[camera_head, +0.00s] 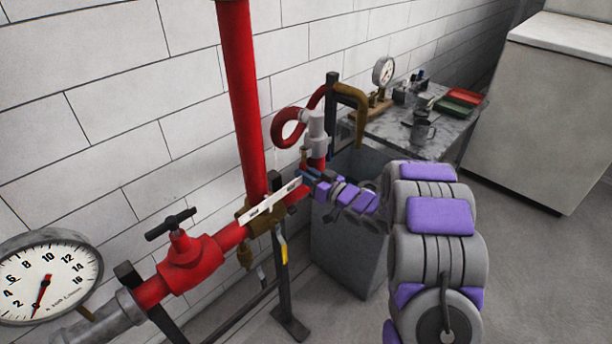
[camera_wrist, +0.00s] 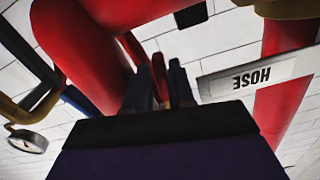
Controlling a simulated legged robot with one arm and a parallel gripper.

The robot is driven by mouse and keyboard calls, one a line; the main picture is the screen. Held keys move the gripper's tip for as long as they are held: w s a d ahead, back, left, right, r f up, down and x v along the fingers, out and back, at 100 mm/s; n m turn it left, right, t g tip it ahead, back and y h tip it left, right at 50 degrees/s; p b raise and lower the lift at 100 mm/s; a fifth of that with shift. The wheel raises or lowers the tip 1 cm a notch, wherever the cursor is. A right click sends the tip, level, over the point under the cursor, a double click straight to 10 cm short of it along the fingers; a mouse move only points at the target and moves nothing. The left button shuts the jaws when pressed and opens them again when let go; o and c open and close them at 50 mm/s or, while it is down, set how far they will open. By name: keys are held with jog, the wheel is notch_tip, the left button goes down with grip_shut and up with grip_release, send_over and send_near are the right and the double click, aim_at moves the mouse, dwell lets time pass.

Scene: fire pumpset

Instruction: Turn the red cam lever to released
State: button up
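My gripper (camera_head: 308,179) is at the red pipework by the wall, just right of the white label plate (camera_head: 270,201). In the wrist view its two dark fingers (camera_wrist: 160,88) stand apart. A narrow red piece (camera_wrist: 158,70), which looks like the cam lever, shows in the gap between them, with a bit of orange-yellow beside it. I cannot tell whether the fingers touch it. In the head view the lever is hidden or too small to make out at my gripper. The plate in the wrist view (camera_wrist: 247,80) reads HOSE.
A red valve with a black handle (camera_head: 184,255) and a large gauge (camera_head: 45,277) are at the left. A red riser (camera_head: 243,100) stands beside my gripper. A grey bin (camera_head: 345,245) is below it. A bench (camera_head: 450,128) stands behind. Floor at right is clear.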

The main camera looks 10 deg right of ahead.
grip_shut()
dwell(0.6)
